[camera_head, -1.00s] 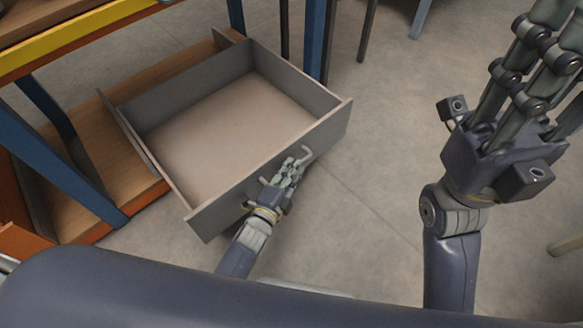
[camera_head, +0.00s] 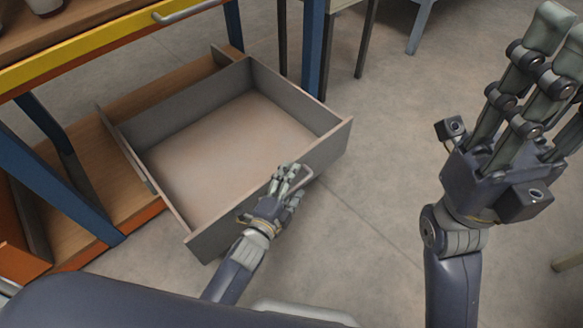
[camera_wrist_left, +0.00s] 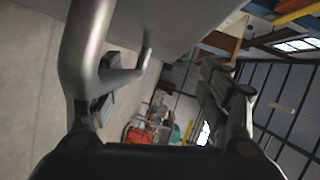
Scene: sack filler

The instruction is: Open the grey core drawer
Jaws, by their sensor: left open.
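The grey core drawer (camera_head: 318,152) is pulled well out of the orange and blue bench, and its empty inside shows in the head view. Its curved bar handle (camera_head: 303,179) is on the front panel, and in the wrist view the handle (camera_wrist_left: 88,45) looms large at the left, close to one finger. My left gripper (camera_head: 284,176) is open, right at the handle with its fingers over the drawer's front edge. I cannot tell whether it touches the handle. My right gripper (camera_head: 560,40) is raised at the right, partly cut off by the picture edge, away from the drawer.
The bench has a yellow drawer front (camera_head: 100,48) with a bar handle above the lower wooden shelf (camera_head: 165,90). Blue legs (camera_head: 313,50) stand beside the grey drawer. The floor (camera_head: 385,190) right of the drawer is clear. Other furniture legs show at the top.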

